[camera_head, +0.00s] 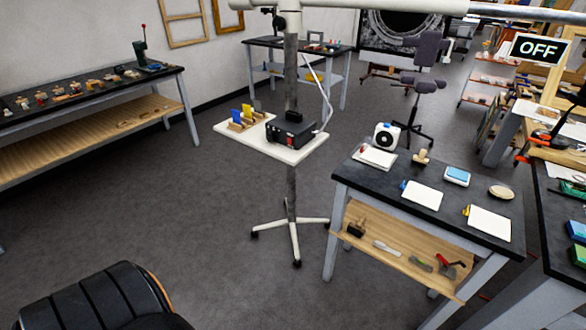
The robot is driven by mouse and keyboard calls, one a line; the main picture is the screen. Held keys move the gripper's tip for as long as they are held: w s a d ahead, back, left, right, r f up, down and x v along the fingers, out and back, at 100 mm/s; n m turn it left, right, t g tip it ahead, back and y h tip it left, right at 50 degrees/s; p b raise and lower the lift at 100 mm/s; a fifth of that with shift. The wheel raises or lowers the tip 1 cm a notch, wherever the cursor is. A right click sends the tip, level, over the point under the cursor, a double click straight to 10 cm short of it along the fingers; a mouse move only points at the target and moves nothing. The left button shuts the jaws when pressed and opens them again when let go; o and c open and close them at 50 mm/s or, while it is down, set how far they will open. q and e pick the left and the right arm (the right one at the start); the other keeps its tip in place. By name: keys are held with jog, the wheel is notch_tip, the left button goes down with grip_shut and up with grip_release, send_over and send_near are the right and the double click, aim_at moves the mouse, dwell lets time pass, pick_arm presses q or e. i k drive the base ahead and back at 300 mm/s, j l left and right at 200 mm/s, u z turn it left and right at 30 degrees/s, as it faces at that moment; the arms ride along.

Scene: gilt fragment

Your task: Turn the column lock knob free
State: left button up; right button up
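A grey upright column (291,75) rises from a white wheeled stand base (294,228) in the middle of the view. A thick white horizontal arm (370,5) crosses its top, cut off by the upper edge. A small dark knob-like part (277,20) sits at the left of the column just under the arm. It is too small to tell whether it is the lock knob or whether it is tight or loose. Neither of my grippers is in view, and nothing touches the column from my side.
A white shelf (262,149) on the column carries a black box (290,131) with a cable. A dark-topped table (345,172) stands to the right, a long workbench (90,92) at the left. Grey floor (150,215) is clear between. A black padded shape fills the lower left.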

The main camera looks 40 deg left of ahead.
aim_at(280, 24)
jog(key=u, duration=1.3)
